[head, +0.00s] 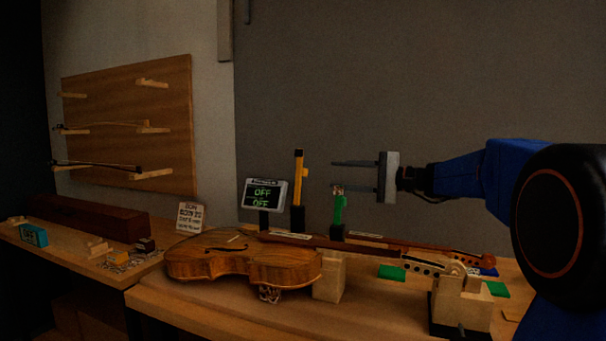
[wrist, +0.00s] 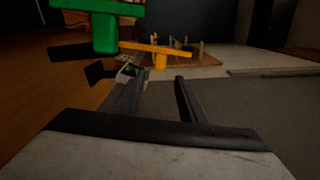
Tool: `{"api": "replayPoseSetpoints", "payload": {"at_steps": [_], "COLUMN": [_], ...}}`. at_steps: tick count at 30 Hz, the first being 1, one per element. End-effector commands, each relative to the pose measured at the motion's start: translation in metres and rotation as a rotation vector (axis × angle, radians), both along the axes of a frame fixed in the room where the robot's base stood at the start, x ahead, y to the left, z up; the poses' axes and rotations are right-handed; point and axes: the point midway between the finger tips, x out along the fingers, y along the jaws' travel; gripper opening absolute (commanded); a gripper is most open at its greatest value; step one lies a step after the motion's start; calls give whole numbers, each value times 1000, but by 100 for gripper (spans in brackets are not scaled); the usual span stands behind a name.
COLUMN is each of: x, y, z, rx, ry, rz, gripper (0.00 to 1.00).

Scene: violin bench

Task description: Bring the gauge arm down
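I cannot tell for certain which part is the gauge arm. The wrist view is turned sideways; the green part (wrist: 104,32) is at upper left and the orange part (wrist: 160,57) beyond the fingers (wrist: 160,76).
The violin lies along the bench, its neck by pale wooden blocks (head: 327,278) and a scroll stand (head: 460,305). A sign card (head: 190,217) stands left. A pegged board (head: 130,120) hangs on the wall. Air above the bench is clear.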

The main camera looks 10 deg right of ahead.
Motion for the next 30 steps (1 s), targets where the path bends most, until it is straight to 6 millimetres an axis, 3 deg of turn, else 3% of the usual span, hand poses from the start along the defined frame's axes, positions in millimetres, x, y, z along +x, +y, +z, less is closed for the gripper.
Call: {"api": "replayPoseSetpoints", "payload": {"at_steps": [18, 30], "x": [54, 67], "y": [76, 93], "z": [0, 0], "rx": [1, 1], "ry": [0, -1], "rz": [3, 0], "gripper": [38, 38]}}
